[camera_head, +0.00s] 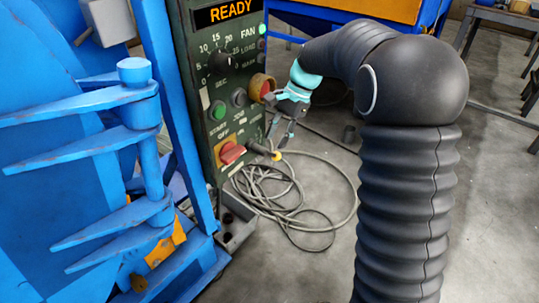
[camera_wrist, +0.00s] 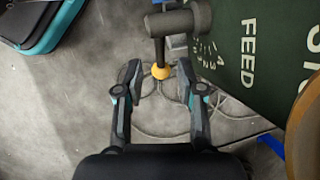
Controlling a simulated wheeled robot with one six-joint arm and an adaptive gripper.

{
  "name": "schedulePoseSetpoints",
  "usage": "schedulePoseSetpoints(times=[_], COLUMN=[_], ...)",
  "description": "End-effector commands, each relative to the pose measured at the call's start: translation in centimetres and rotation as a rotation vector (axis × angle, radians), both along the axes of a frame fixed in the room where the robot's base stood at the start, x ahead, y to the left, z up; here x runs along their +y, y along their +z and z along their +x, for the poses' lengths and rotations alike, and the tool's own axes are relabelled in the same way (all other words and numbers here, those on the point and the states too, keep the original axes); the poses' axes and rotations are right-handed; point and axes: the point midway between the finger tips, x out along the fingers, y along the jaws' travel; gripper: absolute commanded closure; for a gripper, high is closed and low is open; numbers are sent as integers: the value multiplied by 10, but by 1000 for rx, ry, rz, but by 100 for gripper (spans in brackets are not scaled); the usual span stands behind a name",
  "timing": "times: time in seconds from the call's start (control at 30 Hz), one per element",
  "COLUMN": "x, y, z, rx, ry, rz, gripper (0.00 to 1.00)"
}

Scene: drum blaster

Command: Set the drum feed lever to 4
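The drum feed lever (camera_wrist: 175,24) is dark grey, at the edge of the green panel, with a short stem ending in a yellow knob (camera_wrist: 161,71). In the head view the lever (camera_head: 260,148) sticks out low on the panel's right side, its yellow knob (camera_head: 277,156) at the tip. My gripper (camera_wrist: 158,78) is open, a finger on either side of the knob, with visible gaps in the wrist view. In the head view my gripper (camera_head: 280,137) is just above the knob. Small scale numbers show beside FEED; which one the lever points at is unclear.
The green control panel (camera_head: 237,112) has a READY display (camera_head: 227,12), a timer dial (camera_head: 221,62), a red-yellow stop button (camera_head: 262,87) and a red switch (camera_head: 232,152). Blue machine arms (camera_head: 80,105) stand left. Cables (camera_head: 290,205) lie on the floor below.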

Motion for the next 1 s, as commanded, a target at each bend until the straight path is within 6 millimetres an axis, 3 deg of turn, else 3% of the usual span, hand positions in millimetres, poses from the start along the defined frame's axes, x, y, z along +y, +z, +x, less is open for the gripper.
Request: schedulePoseSetpoints(times=[0.1, 0.3, 0.77, 0.8, 0.93, 1.0], x=[8, 18, 23, 23, 23, 23], y=[-22, -46, -58, -58, -58, -58], z=[-5, -9, -11, -11, -11, -11], rx=[3, 1, -1, -1, -1, -1], ry=[1, 0, 0, 0, 0, 0], rz=[-1, 1, 1, 1, 1, 1], gripper=[62, 62, 62, 64, 97, 100])
